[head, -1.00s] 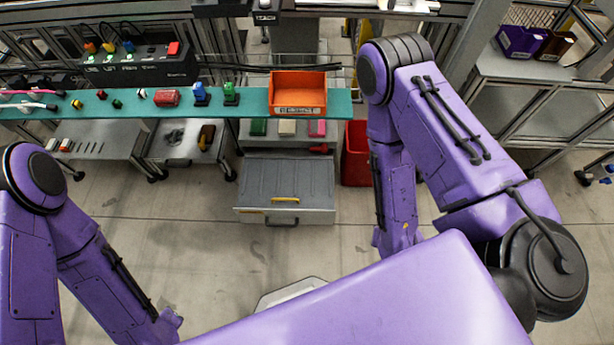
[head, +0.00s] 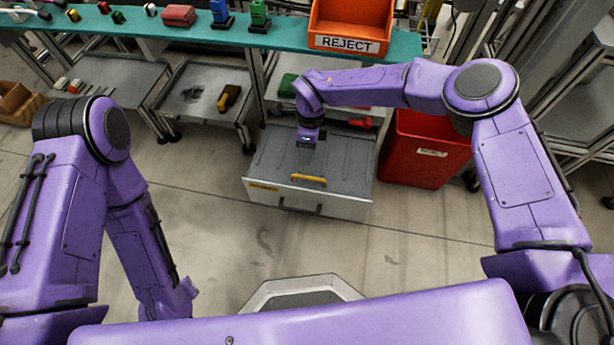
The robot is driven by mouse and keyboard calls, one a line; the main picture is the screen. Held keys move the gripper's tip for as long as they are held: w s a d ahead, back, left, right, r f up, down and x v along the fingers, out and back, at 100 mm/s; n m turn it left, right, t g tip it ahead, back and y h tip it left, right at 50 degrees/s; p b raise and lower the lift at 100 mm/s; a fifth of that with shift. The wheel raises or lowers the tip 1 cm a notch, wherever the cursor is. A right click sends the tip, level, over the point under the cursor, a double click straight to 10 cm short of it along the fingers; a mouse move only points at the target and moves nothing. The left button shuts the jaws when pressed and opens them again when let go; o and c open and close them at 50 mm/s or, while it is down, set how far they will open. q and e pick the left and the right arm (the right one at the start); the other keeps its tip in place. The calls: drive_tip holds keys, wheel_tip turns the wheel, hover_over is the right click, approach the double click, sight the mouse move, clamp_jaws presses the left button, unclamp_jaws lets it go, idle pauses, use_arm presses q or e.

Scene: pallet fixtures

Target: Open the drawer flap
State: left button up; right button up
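The drawer unit (head: 345,205) is a low grey box on the floor below the teal shelf.
An orange REJECT bin (head: 350,25) sits on the teal shelf (head: 180,36) above the drawer unit. A red bin (head: 425,150) stands close on its right. A low grey table (head: 205,95) is on its left. The floor in front is clear.

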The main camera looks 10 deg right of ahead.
drive_tip(key=b, duration=0.2)
hover_over(307, 172)
drive_tip(key=s, duration=0.3)
wheel_tip(307, 172, down, 8)
drive_tip(key=shift+s+a, duration=0.15)
clamp_jaws()
